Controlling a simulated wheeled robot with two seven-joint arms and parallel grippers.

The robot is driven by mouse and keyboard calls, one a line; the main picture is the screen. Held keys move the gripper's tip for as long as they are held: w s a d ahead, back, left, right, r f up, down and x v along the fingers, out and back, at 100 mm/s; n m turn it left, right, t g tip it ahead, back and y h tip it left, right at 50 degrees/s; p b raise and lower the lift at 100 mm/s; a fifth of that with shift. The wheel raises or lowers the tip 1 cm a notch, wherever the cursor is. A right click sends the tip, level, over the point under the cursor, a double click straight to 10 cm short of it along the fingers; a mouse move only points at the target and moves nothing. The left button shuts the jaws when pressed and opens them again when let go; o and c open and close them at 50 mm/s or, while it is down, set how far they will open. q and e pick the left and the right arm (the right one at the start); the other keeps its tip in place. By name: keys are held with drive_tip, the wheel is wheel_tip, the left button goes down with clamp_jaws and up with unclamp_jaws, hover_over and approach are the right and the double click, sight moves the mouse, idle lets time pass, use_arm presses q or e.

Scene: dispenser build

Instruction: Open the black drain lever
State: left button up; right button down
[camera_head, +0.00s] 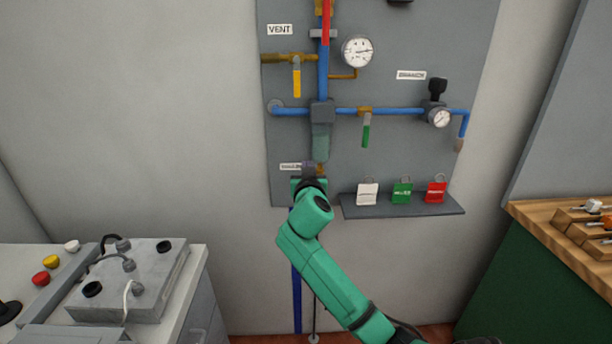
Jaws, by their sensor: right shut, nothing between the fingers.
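The black drain lever cannot be made out; my right wrist covers the spot near the small white label (290,167), whose text I cannot read clearly. My right arm reaches up from the lower right to the bottom of the vertical pipe. My right gripper (309,170) is at the lower panel, just below the greenish cylinder (321,141) and beside a brass fitting (322,169). It is shut with nothing held, its fingers mostly hidden by the wrist. Whether it touches the lever cannot be told. My left gripper is not in view.
The grey panel (400,145) also carries a yellow lever (297,82), a green lever (366,133), a red lever (326,22) and gauges (358,51). A shelf (405,206) with tags stands right of my wrist. Benches flank the open middle.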

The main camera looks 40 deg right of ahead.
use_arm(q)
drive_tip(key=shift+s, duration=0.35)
use_arm(e)
drive_tip(key=shift+w+d+f, duration=0.1)
drive_tip(key=shift+w+f, duration=0.05)
drive_tip(key=shift+f, duration=0.85)
drive_tip(key=shift+w+f, duration=0.1)
drive_tip(key=shift+f, duration=0.85)
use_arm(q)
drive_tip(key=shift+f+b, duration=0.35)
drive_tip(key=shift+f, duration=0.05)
use_arm(e)
drive_tip(key=shift+w+f+n, duration=0.1)
drive_tip(key=shift+f+n, duration=0.4)
drive_tip(key=shift+n, duration=0.4)
use_arm(q)
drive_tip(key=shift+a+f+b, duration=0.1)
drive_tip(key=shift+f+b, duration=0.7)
drive_tip(key=shift+b, duration=0.05)
use_arm(e)
wheel_tip(320, 180, down, 6)
drive_tip(key=s+d+n+h, duration=0.1)
drive_tip(key=n, duration=1.5)
drive_tip(key=shift+s+d, duration=0.3)
drive_tip(key=shift+d, duration=0.1)
drive_tip(key=shift+s+f, duration=0.1)
